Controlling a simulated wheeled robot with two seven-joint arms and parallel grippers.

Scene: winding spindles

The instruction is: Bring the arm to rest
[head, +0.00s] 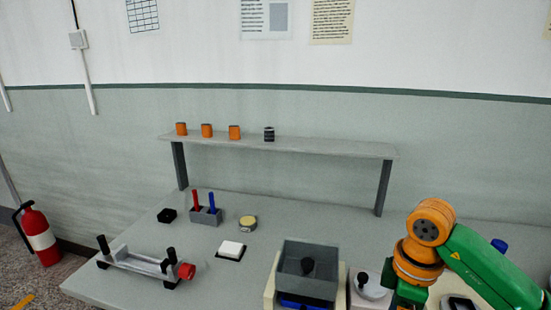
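My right arm (487,268), green with orange joints, comes in from the lower right edge. It rises to an orange joint, then bends down past a second orange joint and leaves the frame at the bottom. Its gripper is out of frame below. My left arm and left gripper are not in view.
A grey box with a black knob (305,272) and a white round device (371,286) stand just left of the arm. A metal cradle (140,262), a grey holder (207,217) and a white pad (231,249) sit farther left. Orange spools (207,130) stand on the shelf (330,147).

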